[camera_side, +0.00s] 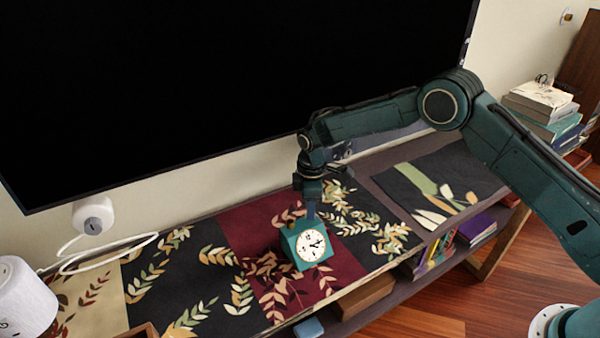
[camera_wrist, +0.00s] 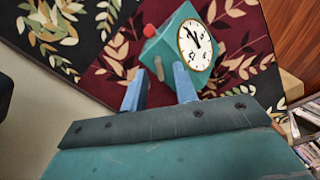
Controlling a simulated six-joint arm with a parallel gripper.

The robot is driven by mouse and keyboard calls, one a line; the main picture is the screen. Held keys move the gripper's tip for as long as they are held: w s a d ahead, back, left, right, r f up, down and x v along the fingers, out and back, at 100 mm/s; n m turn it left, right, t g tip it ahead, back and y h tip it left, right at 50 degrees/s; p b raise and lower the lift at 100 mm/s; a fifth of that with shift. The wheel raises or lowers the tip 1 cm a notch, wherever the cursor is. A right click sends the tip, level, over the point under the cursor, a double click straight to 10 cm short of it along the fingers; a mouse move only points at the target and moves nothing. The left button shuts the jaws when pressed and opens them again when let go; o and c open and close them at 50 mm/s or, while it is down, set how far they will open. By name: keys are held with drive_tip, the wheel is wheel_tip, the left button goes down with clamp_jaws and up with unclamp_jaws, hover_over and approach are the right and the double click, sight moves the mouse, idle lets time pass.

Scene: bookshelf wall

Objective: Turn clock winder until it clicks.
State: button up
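A teal box-shaped clock (camera_side: 292,241) with a round white dial stands on the patterned runner. The wrist view shows the clock (camera_wrist: 172,42) with a red knob (camera_wrist: 150,31) on one side. A small greyish piece (camera_wrist: 160,69), perhaps the winder, shows at the clock's near side. My gripper (camera_side: 311,212) points down just above and behind the clock. In the wrist view, the two blue fingers of my gripper (camera_wrist: 159,72) are apart, with the greyish piece showing between their tips. I cannot tell whether either finger touches it.
A large black screen (camera_side: 220,80) rises behind the shelf top. A white speaker-like object (camera_side: 25,298) and a white cable (camera_side: 105,250) are at left. Books (camera_side: 545,105) are stacked at far right. The runner (camera_side: 200,270) left of the clock is clear.

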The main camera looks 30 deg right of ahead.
drive_tip(key=shift+f, duration=0.65)
drive_tip(key=shift+c, duration=0.2)
clamp_jaws()
drive_tip(key=shift+m, duration=0.3)
